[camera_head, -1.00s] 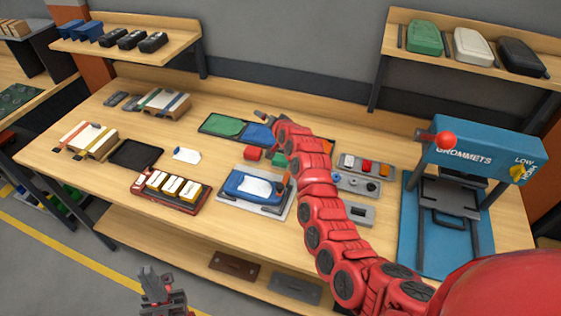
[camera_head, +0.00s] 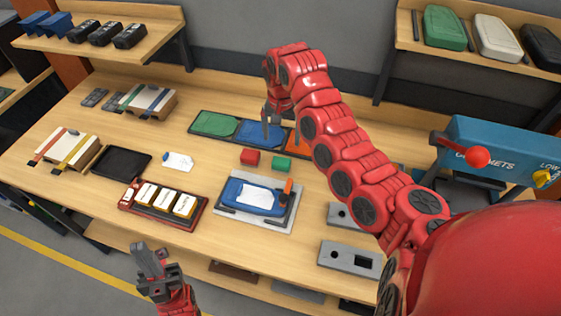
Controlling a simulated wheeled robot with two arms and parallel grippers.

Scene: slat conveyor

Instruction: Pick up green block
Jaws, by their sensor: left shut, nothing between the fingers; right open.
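The green block (camera_head: 282,164) lies on the table right of a red block (camera_head: 250,157), behind a blue case on a grey fixture. It is in clear view and nothing touches it. My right gripper (camera_head: 266,126) points down over the blue section of the coloured tray, behind the two blocks and slightly left of the green one. It is open and apart from the green block; its fingers are small and partly hard to make out. My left gripper (camera_head: 150,262) is shut and empty, low in front of the table's front edge.
The tray has green (camera_head: 215,123), blue (camera_head: 255,133) and orange sections. The blue case (camera_head: 252,196) is in front of the blocks. A red holder with white-and-yellow boxes (camera_head: 165,199) is at front left. The blue press (camera_head: 500,142) stands at right.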

